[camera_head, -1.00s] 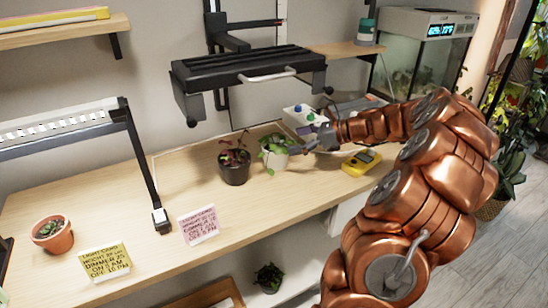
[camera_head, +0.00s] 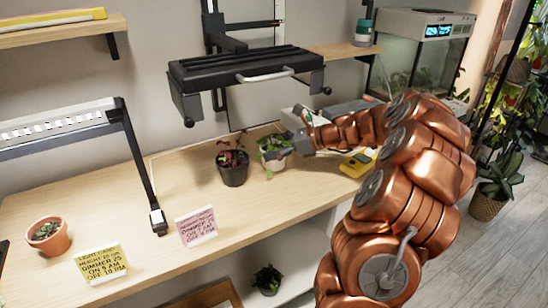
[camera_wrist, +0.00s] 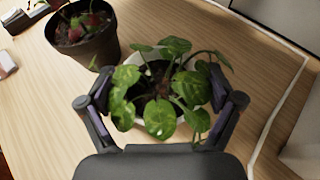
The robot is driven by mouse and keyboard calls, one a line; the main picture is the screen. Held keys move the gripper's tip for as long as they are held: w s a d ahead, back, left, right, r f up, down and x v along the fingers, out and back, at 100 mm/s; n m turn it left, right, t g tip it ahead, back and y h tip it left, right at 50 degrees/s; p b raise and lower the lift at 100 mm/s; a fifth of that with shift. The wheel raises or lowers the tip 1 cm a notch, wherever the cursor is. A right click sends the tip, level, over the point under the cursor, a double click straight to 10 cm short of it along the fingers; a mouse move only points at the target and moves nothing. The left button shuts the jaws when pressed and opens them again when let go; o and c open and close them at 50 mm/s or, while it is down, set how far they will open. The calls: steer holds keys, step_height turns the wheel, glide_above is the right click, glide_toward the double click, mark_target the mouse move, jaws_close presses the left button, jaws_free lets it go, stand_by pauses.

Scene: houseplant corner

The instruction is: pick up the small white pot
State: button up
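The small white pot (camera_head: 275,163) holds a green leafy plant and stands upright on the wooden bench. In the wrist view the pot's white rim (camera_wrist: 141,57) shows in part, and leaves hide most of it. My gripper (camera_head: 289,148) is at the pot's right side in the head view. In the wrist view my gripper (camera_wrist: 160,88) has its two fingers spread wide, one on each side of the pot and leaves. Leaves hide whether the fingers touch the pot.
A dark pot (camera_head: 233,173) with a reddish plant stands close left of the white pot. A yellow meter (camera_head: 358,164) lies to the right. A black lamp fixture (camera_head: 245,72) hangs above. Cards and a terracotta pot (camera_head: 48,236) are at the left front.

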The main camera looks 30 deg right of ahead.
steer(key=c, duration=1)
steer(key=shift+o, duration=0.2)
steer(key=shift+r, duration=0.1)
